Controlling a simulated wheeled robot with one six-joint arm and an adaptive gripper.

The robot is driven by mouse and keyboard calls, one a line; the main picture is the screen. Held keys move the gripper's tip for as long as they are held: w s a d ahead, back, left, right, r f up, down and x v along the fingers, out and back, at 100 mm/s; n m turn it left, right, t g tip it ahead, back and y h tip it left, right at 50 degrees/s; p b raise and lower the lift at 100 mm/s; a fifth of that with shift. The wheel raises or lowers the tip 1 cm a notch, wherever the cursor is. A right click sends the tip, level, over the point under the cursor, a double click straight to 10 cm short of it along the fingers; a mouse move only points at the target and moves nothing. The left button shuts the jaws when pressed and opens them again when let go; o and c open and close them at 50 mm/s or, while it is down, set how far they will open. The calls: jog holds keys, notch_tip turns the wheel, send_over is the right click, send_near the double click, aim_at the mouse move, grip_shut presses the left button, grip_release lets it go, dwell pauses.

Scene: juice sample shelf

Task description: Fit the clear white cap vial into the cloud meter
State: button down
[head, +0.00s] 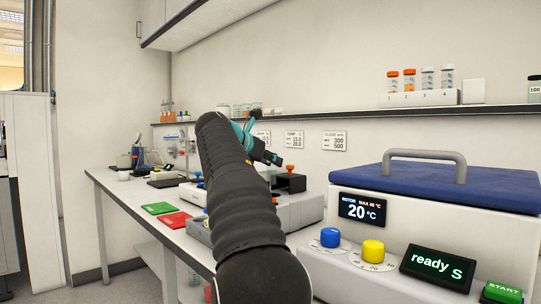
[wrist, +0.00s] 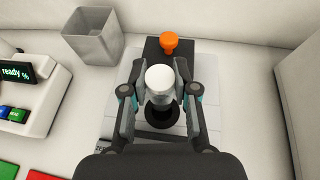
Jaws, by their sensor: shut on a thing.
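The clear vial with a white cap (wrist: 159,79) is upright between the fingers of my gripper (wrist: 161,92) in the wrist view. My gripper is shut on it. Below it is the black round opening (wrist: 161,114) of a light grey instrument (wrist: 191,126), which looks like the cloud meter. The vial's lower end is over or at this opening; I cannot tell whether it is inside. In the head view the instrument (head: 305,208) is partly behind my arm, and the gripper (head: 272,157) shows small above it. The vial cannot be made out there.
An orange-topped piece (wrist: 169,42) stands on a black block at the instrument's back. A grey open bin (wrist: 94,38) is behind left, and a device with a green display (wrist: 15,73) is left. A blue-lidded bath (head: 447,181) stands at right, below a shelf (head: 440,108) with vials.

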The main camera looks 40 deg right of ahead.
aim_at(269, 179)
jog(key=shift+f, duration=1.05)
jog(key=shift+a, duration=0.2)
jog(key=shift+f+b, duration=0.85)
jog(key=shift+f, duration=0.55)
jog(key=shift+p, duration=0.45)
jog(key=shift+f, duration=0.4)
dwell(0.5)
jog(key=shift+r, duration=0.15)
jog(key=shift+r+p, duration=0.4)
jog(key=shift+r, duration=0.95)
